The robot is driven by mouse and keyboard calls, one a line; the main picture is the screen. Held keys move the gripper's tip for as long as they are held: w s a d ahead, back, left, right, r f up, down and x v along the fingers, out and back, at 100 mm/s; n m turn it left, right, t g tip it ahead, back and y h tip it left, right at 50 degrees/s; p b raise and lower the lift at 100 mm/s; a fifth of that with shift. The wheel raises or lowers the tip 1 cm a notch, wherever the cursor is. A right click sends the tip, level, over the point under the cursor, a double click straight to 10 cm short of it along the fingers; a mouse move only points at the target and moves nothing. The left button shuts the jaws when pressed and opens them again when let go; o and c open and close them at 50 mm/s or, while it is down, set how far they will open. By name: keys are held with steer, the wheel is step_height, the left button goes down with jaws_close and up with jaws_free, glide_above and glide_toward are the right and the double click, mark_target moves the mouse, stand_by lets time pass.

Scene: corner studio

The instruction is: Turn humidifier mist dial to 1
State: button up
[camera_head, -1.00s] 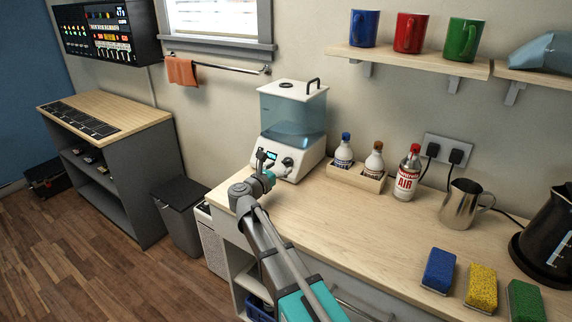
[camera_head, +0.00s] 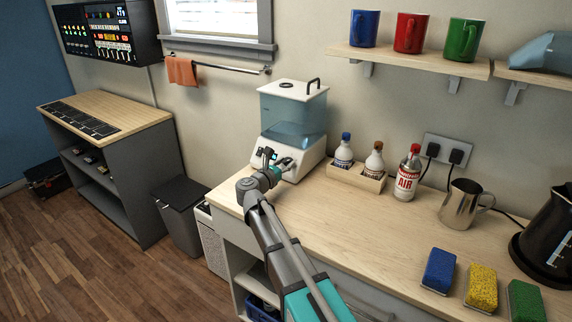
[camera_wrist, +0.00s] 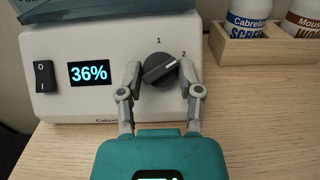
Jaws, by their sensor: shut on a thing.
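The humidifier (camera_head: 313,155) stands at the back left of the wooden counter, with a white base and a blue water tank. Its dark round mist dial (camera_wrist: 160,70) is on the front panel in the wrist view, with "1" printed above it and "2" to its upper right. The ridge on the dial slants up to the right, with its upper end toward the "2". My gripper (camera_wrist: 160,78) is shut on the dial, one finger at its left side and one at its right. In the head view my gripper (camera_head: 278,165) is at the humidifier's front and hides the dial.
A metal pitcher (camera_head: 460,205) is farther right. The counter's middle is clear.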

steer(key=shift+c, duration=1)
steer(key=shift+d, duration=0.3)
jaws_close()
steer(key=shift+a, duration=0.15)
steer(key=shift+s+n, duration=0.1)
steer(key=shift+n, duration=0.4)
steer(key=n+y, duration=0.2)
steer(key=n, duration=0.1)
steer(key=n+t+y+p, duration=0.1)
steer(key=n+y, duration=0.1)
steer(key=shift+d+r+n+t, duration=0.2)
steer(key=shift+n+t, duration=0.1)
steer(key=shift+n, duration=0.1)
steer(key=n+y+p, duration=0.2)
steer(key=n+y, duration=0.1)
steer(key=n, duration=0.2)
steer(key=shift+d+n+y+p, duration=0.1)
steer(key=shift+n+y+p, duration=0.25)
steer(key=shift+n+y, duration=0.45)
steer(key=shift+f+n+g, duration=0.1)
steer(key=shift+n+g, duration=0.4)
steer(key=shift+n, duration=0.2)
